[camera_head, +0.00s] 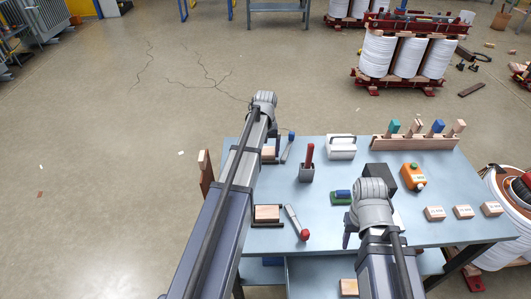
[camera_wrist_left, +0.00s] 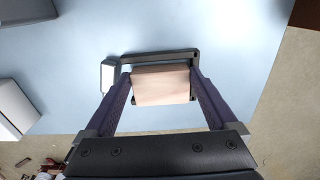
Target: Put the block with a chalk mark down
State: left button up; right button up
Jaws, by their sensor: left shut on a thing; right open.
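My left gripper (camera_wrist_left: 161,78) is shut on a plain pinkish wooden block (camera_wrist_left: 160,86), one finger on each side. The block is at a dark-framed tray (camera_wrist_left: 150,57) on the blue table; I cannot tell whether it rests in it. In the head view the block (camera_head: 268,152) shows beneath my left wrist at the table's far left. No chalk mark can be made out on it. A second wooden block lies in a black tray (camera_head: 267,222) at the near left. My right gripper (camera_head: 348,238) is open and apart, over the table's middle.
On the table (camera_head: 330,232) stand a red-handled tool in a grey holder (camera_head: 307,174), a white box (camera_head: 341,147), an orange bottle (camera_head: 413,176) and a rack (camera_head: 410,142). Several labelled blocks (camera_head: 463,211) line the right. A red-ended tool (camera_head: 298,223) lies near the left tray.

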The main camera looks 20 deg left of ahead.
aim_at(265, 154)
pick_arm(q)
jog(key=shift+f, duration=0.25)
jog(key=o, duration=1.2)
jog(key=shift+s+d, duration=0.1)
pick_arm(e)
jog(key=shift+f, duration=0.25)
pick_arm(q)
jog(key=shift+r, duration=0.1)
jog(key=shift+r+p, duration=0.65)
jog(key=shift+r, duration=0.05)
pick_arm(e)
jog(key=shift+r, duration=0.85)
pick_arm(q)
notch_tip(265, 154, up, 11)
jog(key=p, duration=1.1)
pick_arm(e)
notch_tip(265, 154, up, 11)
